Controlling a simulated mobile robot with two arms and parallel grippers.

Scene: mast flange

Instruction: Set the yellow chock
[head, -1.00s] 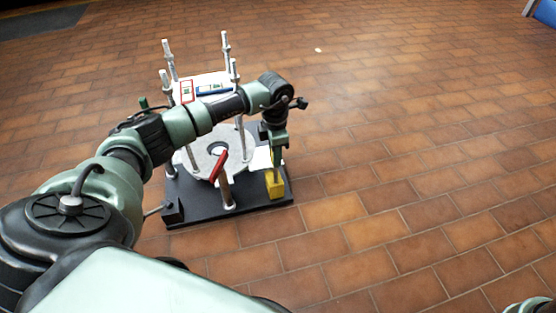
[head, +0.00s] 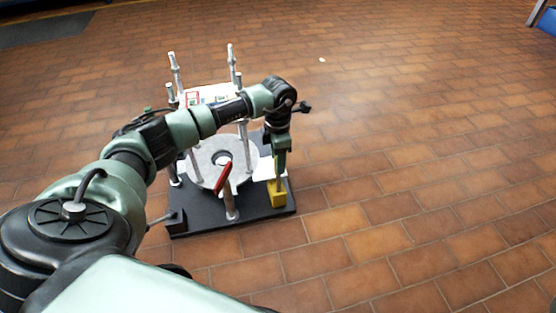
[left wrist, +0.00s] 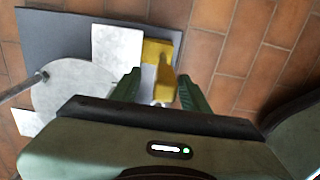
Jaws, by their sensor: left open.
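The yellow chock (head: 278,195) stands at the right front edge of the dark base plate (head: 205,224). It also shows in the left wrist view (left wrist: 157,52), between and just beyond the fingertips. My left gripper (head: 280,174) points down directly over the chock. In the left wrist view its two green fingers (left wrist: 159,88) are apart, one on each side of the chock's near part. I cannot tell whether they touch it. The grey round flange (head: 200,172) lies on the plate, left of the chock. My right gripper is not in view.
Several metal posts (head: 176,72) rise around the flange. A red lever (head: 223,179) tops a short post in front of it. A pale plate (left wrist: 117,46) lies beside the chock. The brick floor (head: 420,170) to the right is clear.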

